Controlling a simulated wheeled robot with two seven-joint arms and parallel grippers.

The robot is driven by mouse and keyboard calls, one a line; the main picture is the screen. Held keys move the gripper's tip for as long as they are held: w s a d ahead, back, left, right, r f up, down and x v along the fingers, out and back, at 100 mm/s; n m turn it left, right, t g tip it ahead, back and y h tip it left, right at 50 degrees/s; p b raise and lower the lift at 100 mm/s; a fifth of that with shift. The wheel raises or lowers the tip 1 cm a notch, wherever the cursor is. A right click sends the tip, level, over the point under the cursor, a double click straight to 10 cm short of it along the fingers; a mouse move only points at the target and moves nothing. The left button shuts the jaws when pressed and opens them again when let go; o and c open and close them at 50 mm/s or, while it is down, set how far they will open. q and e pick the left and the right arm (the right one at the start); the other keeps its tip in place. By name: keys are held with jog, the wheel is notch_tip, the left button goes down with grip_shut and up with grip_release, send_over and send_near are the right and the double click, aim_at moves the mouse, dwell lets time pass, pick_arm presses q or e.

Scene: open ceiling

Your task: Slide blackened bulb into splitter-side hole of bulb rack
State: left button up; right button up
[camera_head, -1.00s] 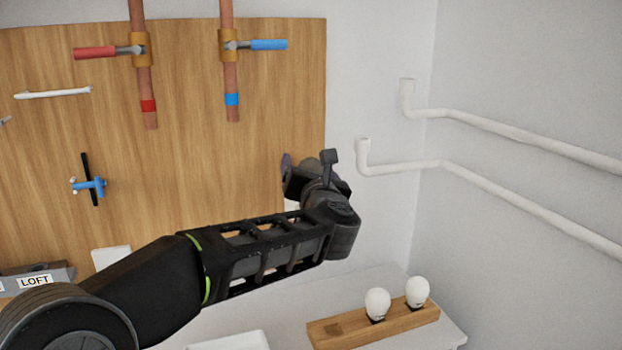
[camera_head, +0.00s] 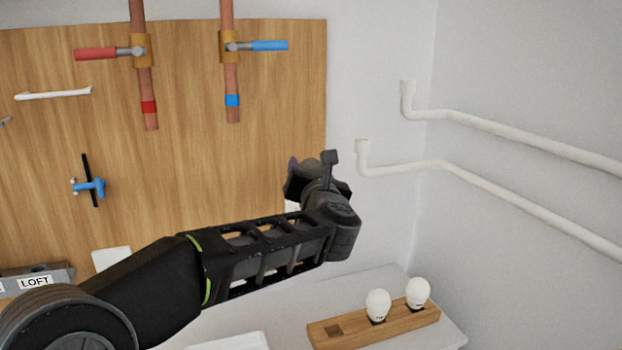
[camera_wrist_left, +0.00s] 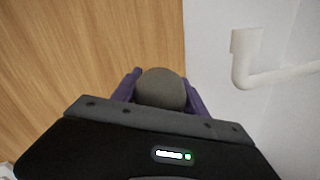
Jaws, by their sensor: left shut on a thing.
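My left gripper (camera_head: 297,168) is raised in front of the board's right edge, above and left of the bulb rack. In the left wrist view its purple fingers (camera_wrist_left: 159,92) are shut on a dark grey round bulb (camera_wrist_left: 160,88), the blackened one. In the head view the gripper hides the bulb. The wooden bulb rack (camera_head: 355,333) lies on the white surface at the lower right. Its left hole (camera_head: 333,330) is empty; two white bulbs (camera_head: 377,304) (camera_head: 417,291) stand upright in the middle and right places. My right gripper is out of view.
A wooden board (camera_head: 200,150) carries copper pipes with a red valve handle (camera_head: 95,52) and a blue one (camera_head: 269,45). White pipes (camera_head: 460,171) run along the right wall. A grey box labelled LOFT (camera_head: 36,281) is at the left. The white surface behind the rack (camera_head: 350,287) is clear.

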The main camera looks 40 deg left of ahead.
pick_arm(q)
notch_tip(320, 180, up, 10)
dwell(0.6)
dwell(0.5)
